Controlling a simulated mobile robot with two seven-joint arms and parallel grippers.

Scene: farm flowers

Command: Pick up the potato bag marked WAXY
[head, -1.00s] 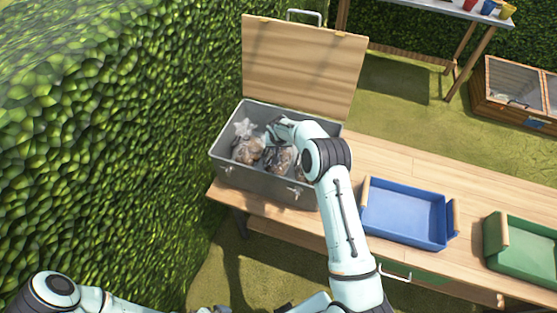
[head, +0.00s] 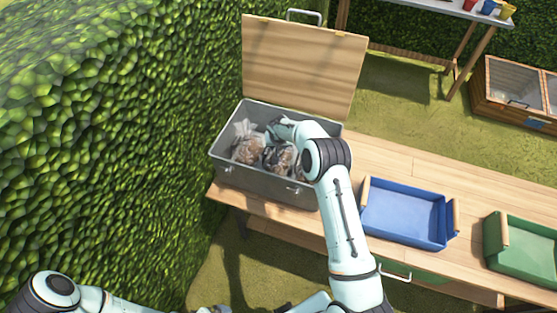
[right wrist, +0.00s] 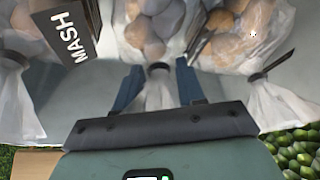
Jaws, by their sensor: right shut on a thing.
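My right gripper (head: 273,138) reaches into the open grey box in the head view. In the right wrist view my right gripper (right wrist: 158,68) is shut on the gathered neck of the middle clear bag of potatoes (right wrist: 155,25). No label shows on this bag, so I cannot tell whether it is the WAXY one. A bag with a black MASH label (right wrist: 68,32) lies to its left. Another clear bag (right wrist: 245,35), label unseen, lies to its right. No WAXY label is readable. My left arm is at the bottom left of the head view; its gripper's jaws are not clearly visible.
The grey box (head: 262,181) stands on a wooden bench (head: 385,158), its wooden lid (head: 303,65) raised behind. A blue tray (head: 405,215) and a green tray (head: 525,245) sit to the right. A hedge (head: 110,140) closes in on the left.

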